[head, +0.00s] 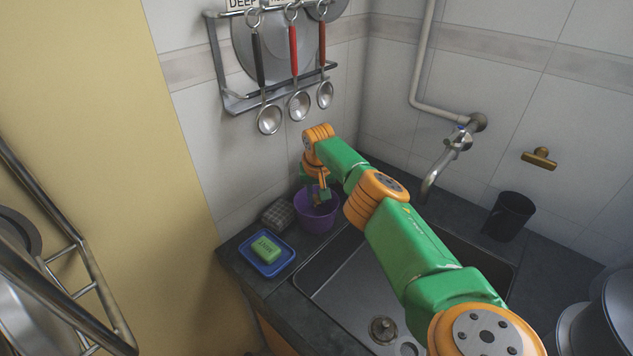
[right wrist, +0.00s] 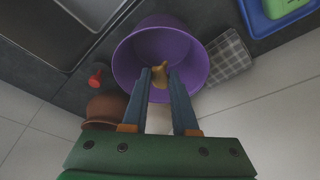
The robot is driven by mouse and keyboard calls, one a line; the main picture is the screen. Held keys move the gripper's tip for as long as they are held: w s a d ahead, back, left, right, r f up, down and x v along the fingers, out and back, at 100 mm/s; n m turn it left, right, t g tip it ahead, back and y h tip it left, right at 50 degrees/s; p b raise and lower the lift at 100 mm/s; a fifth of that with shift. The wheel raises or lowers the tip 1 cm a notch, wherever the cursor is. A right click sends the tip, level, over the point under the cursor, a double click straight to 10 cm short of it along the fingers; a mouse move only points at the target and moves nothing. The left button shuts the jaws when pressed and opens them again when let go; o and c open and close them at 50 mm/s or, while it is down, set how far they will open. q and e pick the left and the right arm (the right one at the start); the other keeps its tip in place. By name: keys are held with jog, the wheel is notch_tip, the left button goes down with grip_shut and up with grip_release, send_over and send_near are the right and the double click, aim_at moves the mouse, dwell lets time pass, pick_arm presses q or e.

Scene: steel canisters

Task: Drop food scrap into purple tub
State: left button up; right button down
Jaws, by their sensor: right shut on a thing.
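The purple tub (head: 315,221) stands on the dark counter at the sink's back left corner. It also shows in the right wrist view (right wrist: 124,65). My right gripper (head: 321,194) points down at the tub's mouth. In the right wrist view its fingers (right wrist: 161,73) are shut on the yellowish-brown food scrap (right wrist: 160,76), which shows against the tub's inside. I cannot tell how far it is above the tub's floor. The scrap is too small to make out in the head view. My left gripper is not in view.
A grey checked cloth or sponge (head: 278,213) lies beside the tub. A blue tray (head: 249,262) holds a green block (head: 266,248). The steel sink (head: 345,285) lies right of these. A black cup (head: 509,216) stands behind the sink. Ladles (head: 298,105) hang above.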

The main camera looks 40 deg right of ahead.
aim_at(317, 200)
jog(key=shift+f, duration=0.5)
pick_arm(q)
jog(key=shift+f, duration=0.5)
pick_arm(e)
jog(key=c, duration=0.6)
grip_release()
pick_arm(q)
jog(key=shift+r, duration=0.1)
pick_arm(e)
jog(key=shift+r, duration=0.1)
notch_tip(317, 200, up, 7)
jog(key=p, duration=0.7)
jog(key=shift+r, duration=0.15)
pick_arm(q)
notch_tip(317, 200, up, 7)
pick_arm(e)
jog(key=shift+f, duration=0.2)
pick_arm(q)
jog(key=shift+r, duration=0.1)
